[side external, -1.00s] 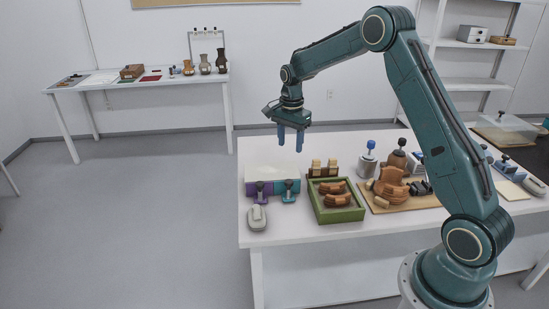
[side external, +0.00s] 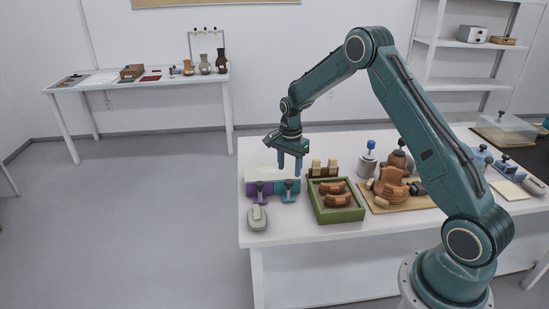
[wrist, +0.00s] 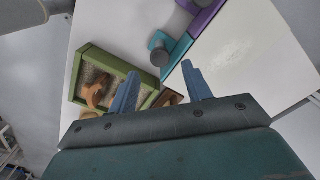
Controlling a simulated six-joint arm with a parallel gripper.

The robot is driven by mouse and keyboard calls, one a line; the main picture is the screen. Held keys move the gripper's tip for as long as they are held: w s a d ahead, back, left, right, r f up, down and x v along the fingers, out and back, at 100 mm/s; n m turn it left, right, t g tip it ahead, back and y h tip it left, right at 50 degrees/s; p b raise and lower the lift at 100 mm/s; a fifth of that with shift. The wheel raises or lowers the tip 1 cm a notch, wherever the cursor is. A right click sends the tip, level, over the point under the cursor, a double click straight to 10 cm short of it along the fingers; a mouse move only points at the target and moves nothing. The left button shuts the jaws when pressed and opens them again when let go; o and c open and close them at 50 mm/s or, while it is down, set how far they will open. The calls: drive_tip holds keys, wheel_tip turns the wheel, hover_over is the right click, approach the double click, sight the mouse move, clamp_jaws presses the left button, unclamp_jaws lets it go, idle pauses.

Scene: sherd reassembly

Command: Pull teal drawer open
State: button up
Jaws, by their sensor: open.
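The teal drawer (side external: 286,186) is the right-hand of two drawer fronts in a low white-topped cabinet, next to the purple drawer (side external: 252,188). Its knobbed handle (side external: 289,192) sticks out in front. In the wrist view the teal drawer (wrist: 178,50) and its handle (wrist: 159,52) lie ahead of the fingers. The drawer looks shut. My gripper (side external: 290,170) is open and empty, with its fingers pointing down above or just behind the teal drawer's end. It also shows in the wrist view (wrist: 160,85). I cannot tell whether the fingers touch the cabinet.
A green sand tray (side external: 338,213) with brown sherds stands right of the drawers. A grey rounded object (side external: 257,218) lies in front. A wooden rack (side external: 322,168) stands behind the tray. A partly built pot (side external: 392,187) is farther right.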

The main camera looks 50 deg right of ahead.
sight(289, 181)
drive_tip(key=shift+f, duration=2.45)
